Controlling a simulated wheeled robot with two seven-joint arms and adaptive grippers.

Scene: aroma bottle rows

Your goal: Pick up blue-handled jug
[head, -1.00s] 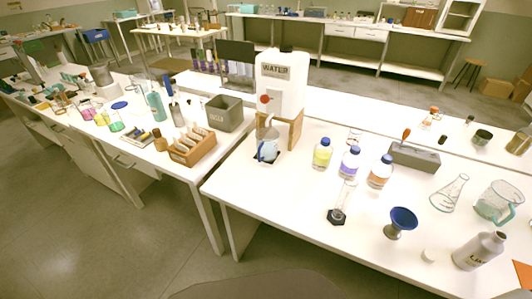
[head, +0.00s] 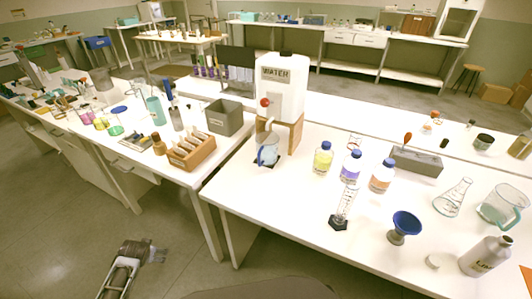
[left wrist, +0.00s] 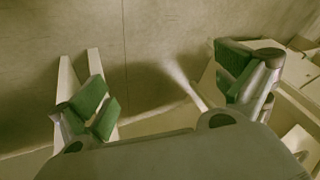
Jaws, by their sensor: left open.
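The blue-handled jug (head: 268,152) is a small clear jug. It stands upright under the tap of the white water dispenser (head: 281,85), near the left end of the right-hand bench. My left gripper (head: 157,252) is low at the bottom left of the head view, over the floor, well apart from the jug. In the left wrist view my left gripper (left wrist: 168,100) has its green-padded fingers wide apart with nothing between them. The jug is not seen in the left wrist view. My right gripper is not in view.
The right-hand bench (head: 290,215) has clear room in front of the jug. Yellow (head: 322,158), purple (head: 351,166) and orange (head: 382,176) bottles stand to its right. A wooden rack (head: 192,150) and a grey bin (head: 223,115) are on the left bench.

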